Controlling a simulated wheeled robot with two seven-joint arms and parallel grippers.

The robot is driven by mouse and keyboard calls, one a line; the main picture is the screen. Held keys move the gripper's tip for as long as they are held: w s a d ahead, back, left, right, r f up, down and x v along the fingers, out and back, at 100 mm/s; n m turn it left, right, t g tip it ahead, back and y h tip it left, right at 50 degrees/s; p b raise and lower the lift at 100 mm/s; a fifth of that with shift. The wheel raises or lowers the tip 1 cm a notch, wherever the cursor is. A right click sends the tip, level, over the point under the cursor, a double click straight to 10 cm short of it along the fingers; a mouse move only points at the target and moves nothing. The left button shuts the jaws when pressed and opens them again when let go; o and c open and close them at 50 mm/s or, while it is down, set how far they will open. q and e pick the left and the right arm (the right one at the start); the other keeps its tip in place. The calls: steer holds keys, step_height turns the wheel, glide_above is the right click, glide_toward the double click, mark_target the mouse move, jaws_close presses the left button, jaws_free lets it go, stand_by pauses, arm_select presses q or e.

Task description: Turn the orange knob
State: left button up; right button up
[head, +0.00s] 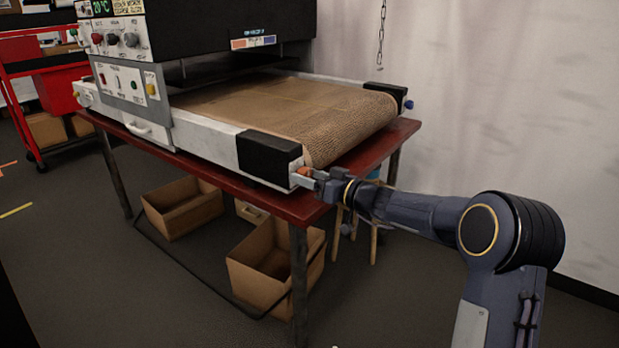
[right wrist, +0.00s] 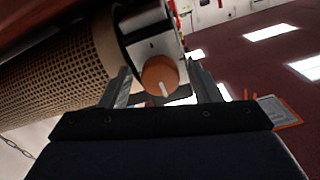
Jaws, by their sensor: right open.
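The orange knob (head: 304,171) is at the near end of the conveyor machine, low beside its black corner block. In the right wrist view the orange knob (right wrist: 159,76) is round with a white pointer mark, on a pale plate. My right gripper (head: 312,178) is at the knob. In the right wrist view its two fingers (right wrist: 162,88) are apart, one on each side of the knob. I cannot tell whether either finger touches it. My left gripper is not in view.
The conveyor machine's mesh belt (head: 290,105) rests above a red table (head: 240,178). Open cardboard boxes (head: 262,283) stand on the floor below. A stool (head: 374,235) is behind the table corner. A chain (head: 381,35) hangs by the wall. A red cart (head: 40,65) stands far left.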

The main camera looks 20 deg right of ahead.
steer(key=c, duration=1)
